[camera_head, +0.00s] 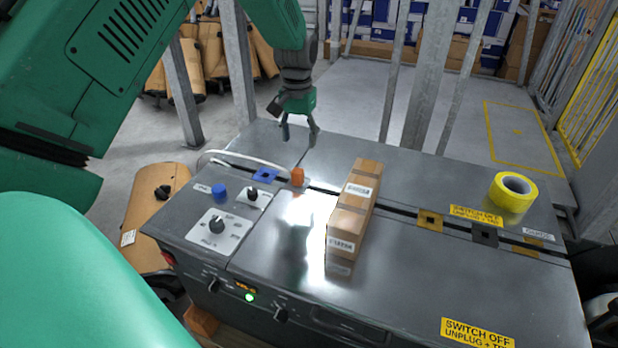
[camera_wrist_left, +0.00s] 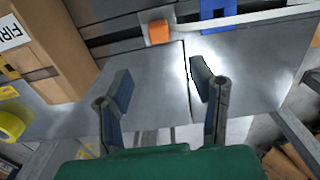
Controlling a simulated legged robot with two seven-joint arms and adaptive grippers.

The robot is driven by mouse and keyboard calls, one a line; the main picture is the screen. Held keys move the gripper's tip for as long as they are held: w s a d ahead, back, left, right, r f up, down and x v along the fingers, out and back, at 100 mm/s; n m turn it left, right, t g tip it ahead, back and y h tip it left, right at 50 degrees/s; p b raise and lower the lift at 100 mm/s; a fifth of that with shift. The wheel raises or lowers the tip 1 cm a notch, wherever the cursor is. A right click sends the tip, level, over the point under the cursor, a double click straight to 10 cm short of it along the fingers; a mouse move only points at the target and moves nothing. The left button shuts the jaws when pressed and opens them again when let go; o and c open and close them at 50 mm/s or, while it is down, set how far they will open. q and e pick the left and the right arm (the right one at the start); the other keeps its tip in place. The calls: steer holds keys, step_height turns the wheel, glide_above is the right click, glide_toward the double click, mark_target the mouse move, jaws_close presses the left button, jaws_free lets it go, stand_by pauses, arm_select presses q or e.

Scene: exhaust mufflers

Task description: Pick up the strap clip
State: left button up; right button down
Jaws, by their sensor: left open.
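My left gripper (camera_head: 300,137) is open and empty above the far edge of the grey machine top, with its fingers pointing down. In the left wrist view its two fingers (camera_wrist_left: 162,84) stand apart with bare metal between them. A small orange block (camera_head: 297,177) sits on the machine top by the end of a white strap (camera_head: 243,156), nearer the head camera than the gripper. The orange block also shows in the wrist view (camera_wrist_left: 158,32), beyond the fingertips. A flat blue piece (camera_head: 264,175) lies beside it. I cannot tell for sure which piece is the strap clip. My right gripper is not seen.
A tall cardboard box stack (camera_head: 352,215) stands right of the orange block. A yellow tape roll (camera_head: 512,191) lies at the right. Knobs and a blue button (camera_head: 219,191) are at the left. Metal posts (camera_head: 428,75) rise behind the machine. The top between has free room.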

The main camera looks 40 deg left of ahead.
mark_target(299, 168)
arm_select(q)
steer(key=f, duration=0.3)
steer(key=f+b, duration=0.1)
steer(key=f, duration=0.3)
steer(key=shift+s+d, duration=0.1)
steer(key=shift+d, duration=0.1)
steer(key=shift+s+f, duration=0.1)
steer(key=shift+f, duration=0.3)
steer(key=f, duration=0.2)
steer(key=f+b, duration=0.1)
steer(key=f, duration=0.1)
steer(key=shift+a+f, duration=0.2)
steer(key=shift+f, duration=0.15)
steer(key=c, duration=1.1)
